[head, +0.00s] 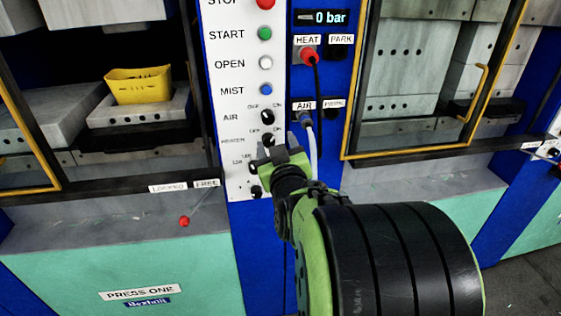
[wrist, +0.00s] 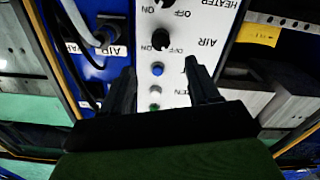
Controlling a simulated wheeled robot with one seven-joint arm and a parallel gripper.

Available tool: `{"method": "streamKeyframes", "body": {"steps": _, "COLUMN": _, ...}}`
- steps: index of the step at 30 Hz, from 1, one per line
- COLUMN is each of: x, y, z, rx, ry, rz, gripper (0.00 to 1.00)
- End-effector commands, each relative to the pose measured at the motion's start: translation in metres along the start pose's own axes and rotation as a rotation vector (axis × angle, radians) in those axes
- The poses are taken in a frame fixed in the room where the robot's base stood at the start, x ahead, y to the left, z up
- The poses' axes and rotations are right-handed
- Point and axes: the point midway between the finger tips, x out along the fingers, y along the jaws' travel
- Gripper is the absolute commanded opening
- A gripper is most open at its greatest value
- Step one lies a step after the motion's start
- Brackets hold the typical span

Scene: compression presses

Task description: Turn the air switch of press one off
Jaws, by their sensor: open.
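The air switch (head: 267,117) is a black rotary knob on the white control strip, beside the AIR label and between OFF and ON marks. I cannot tell which mark it points to. In the wrist view the air switch (wrist: 160,39) appears upside down, ahead of my fingers and roughly centred between them. My gripper (head: 272,152) is in front of the lower strip in the head view, below the air switch and over the heater area. In the wrist view my gripper (wrist: 161,76) is open and empty, with no visible contact with the knob.
The heater knob (wrist: 163,3) is just beyond the air switch. The blue MIST button (head: 266,89) sits above it in the head view. Cables hang from the red HEAT plug (head: 309,55) and the AIR socket, right of the strip. A yellow bin (head: 138,86) stands in the left press.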

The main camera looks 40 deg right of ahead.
Motion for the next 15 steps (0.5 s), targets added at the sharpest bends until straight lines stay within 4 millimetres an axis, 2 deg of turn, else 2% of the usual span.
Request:
{"method": "streamKeyframes", "body": {"steps": 3, "x": -0.03, "y": -0.001, "z": 0.002, "rx": 0.0, "ry": 0.005, "rz": 0.0, "gripper": 0.6}}
{"method": "streamKeyframes", "body": {"steps": 6, "x": -0.041, "y": -0.002, "z": 0.003, "rx": -0.001, "ry": 0.007, "rz": -0.002, "gripper": 0.6}}
{"method": "streamKeyframes", "body": {"steps": 10, "x": -0.05, "y": -0.001, "z": 0.002, "rx": -0.001, "ry": 0.002, "rz": -0.001, "gripper": 0.6}}
{"method": "streamKeyframes", "body": {"steps": 15, "x": -0.052, "y": 0.0, "z": 0.001, "rx": 0.0, "ry": -0.002, "rz": -0.001, "gripper": 0.6}}
